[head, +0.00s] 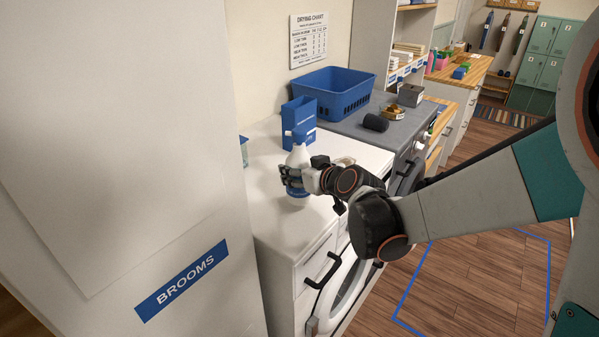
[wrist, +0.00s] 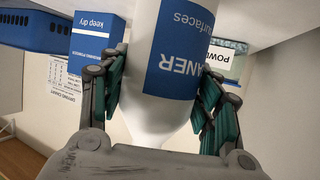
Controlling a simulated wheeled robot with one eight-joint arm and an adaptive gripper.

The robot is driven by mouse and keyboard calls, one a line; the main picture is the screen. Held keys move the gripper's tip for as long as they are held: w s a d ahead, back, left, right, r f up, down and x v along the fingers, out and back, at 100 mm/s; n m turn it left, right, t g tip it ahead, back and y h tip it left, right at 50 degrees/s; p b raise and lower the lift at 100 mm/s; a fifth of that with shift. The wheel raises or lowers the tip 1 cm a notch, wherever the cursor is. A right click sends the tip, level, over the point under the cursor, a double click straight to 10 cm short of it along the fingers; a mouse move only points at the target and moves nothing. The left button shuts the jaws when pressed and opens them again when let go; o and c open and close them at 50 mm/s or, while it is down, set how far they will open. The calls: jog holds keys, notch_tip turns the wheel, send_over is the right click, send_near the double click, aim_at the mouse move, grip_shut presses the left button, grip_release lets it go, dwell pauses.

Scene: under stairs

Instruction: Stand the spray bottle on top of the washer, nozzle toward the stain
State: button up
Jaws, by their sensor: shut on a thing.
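The spray bottle (head: 298,158) is white with a blue label and appears upright over the white washer top (head: 285,225). I cannot tell whether its base touches the surface. My gripper (head: 291,180) is shut on the bottle from the right side. In the wrist view the bottle (wrist: 168,115) sits between the two fingers, its label upside down in the picture. Its top blends with a blue box behind it, so the nozzle's direction is unclear. I cannot make out a stain.
A blue detergent box (head: 300,115) stands just behind the bottle. A small cup-like container (head: 244,150) is at the left by the tall cabinet (head: 120,120). A blue basket (head: 335,92) and a dark roll (head: 375,122) sit on the grey top beyond. The washer's front top is clear.

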jog(key=shift+f, duration=0.7)
jog(key=o, duration=1.5)
jog(key=shift+f, duration=0.1)
